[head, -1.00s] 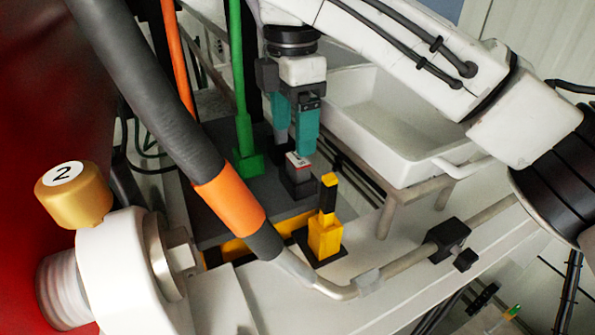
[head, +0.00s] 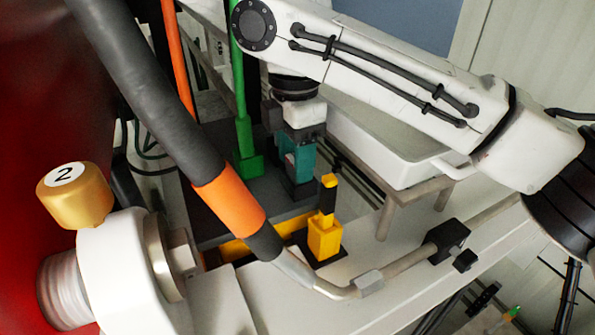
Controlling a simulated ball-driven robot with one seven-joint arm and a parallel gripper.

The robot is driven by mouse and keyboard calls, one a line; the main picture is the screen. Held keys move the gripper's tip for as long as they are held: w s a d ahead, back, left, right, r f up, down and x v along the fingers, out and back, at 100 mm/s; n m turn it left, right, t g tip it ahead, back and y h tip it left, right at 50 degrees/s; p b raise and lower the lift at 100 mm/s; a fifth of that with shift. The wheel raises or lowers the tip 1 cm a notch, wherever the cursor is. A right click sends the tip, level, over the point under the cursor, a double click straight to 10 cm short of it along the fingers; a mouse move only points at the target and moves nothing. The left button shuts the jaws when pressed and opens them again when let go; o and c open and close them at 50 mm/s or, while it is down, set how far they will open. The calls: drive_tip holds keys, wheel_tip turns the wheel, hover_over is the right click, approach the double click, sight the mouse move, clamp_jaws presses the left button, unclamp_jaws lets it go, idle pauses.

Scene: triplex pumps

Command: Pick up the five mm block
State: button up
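A small dark block (head: 300,189) stands on the dark grey platform near the middle of the head view. I take it to be the five mm block, but no size can be read on it. My gripper (head: 299,172) points down over this block, with its teal fingers around or against its upper part. The fingers hide most of the block. They overlap in this view, so I cannot tell whether they are closed on it.
A yellow block with a black top (head: 325,228) stands just in front. A green post (head: 246,150) rises behind left. A thick hose with an orange band (head: 230,200) crosses the foreground. A white basin (head: 390,150) stands right, with a metal pipe (head: 400,266) below.

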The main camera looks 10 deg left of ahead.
drive_tip(key=c, duration=0.7)
